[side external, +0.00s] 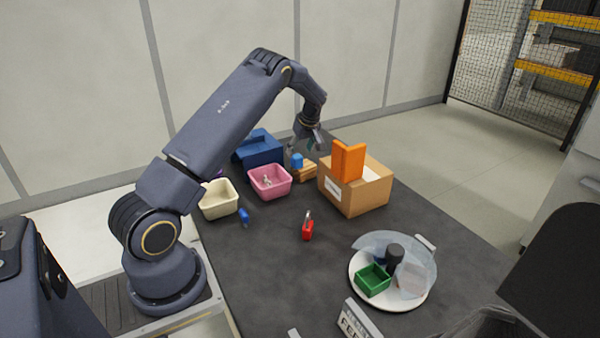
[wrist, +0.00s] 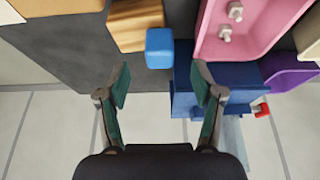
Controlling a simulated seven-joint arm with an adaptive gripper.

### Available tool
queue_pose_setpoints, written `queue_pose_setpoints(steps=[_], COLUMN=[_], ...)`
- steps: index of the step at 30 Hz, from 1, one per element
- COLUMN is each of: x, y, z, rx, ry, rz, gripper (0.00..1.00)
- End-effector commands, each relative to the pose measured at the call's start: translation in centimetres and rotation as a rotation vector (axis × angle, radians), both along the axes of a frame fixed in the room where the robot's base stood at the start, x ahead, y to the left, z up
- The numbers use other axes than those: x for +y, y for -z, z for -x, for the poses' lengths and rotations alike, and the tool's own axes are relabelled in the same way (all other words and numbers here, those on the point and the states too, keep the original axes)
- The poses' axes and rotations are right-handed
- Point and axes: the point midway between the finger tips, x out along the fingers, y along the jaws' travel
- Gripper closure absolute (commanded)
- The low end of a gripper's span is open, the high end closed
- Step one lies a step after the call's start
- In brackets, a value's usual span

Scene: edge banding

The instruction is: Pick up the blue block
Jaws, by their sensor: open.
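The blue block (side external: 297,160) is a small cube by the wooden block (side external: 304,173), near the far edge of the dark table. In the wrist view the blue block (wrist: 159,48) shows at the lower right corner of the wooden block (wrist: 137,22). I cannot tell for certain whether it rests on the wood. My gripper (side external: 305,146) is above and close to the block in the side view. In the wrist view my gripper (wrist: 161,84) has its two fingers spread, with nothing between the tips; the block lies just beyond them, roughly centred.
A pink bin (side external: 270,194) with small metal parts, a blue bin (side external: 259,149) and a cream bin (side external: 219,212) stand left. A cardboard box (side external: 354,207) bearing an orange bracket (side external: 347,161) stands close right. A red padlock (side external: 308,230) lies in front on mostly clear table.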

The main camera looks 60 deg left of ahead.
Motion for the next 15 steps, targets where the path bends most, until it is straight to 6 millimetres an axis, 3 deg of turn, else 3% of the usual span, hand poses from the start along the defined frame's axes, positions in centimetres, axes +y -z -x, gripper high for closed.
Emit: queue_pose_setpoints(steps=[9,15], x=[2.1,2.3], y=[4.0,4.6], z=[0.0,-0.1], rx=[0.001,0.0], ry=[-0.002,-0.001], rz=[0.001,0.0], gripper=[0.33,0.33])
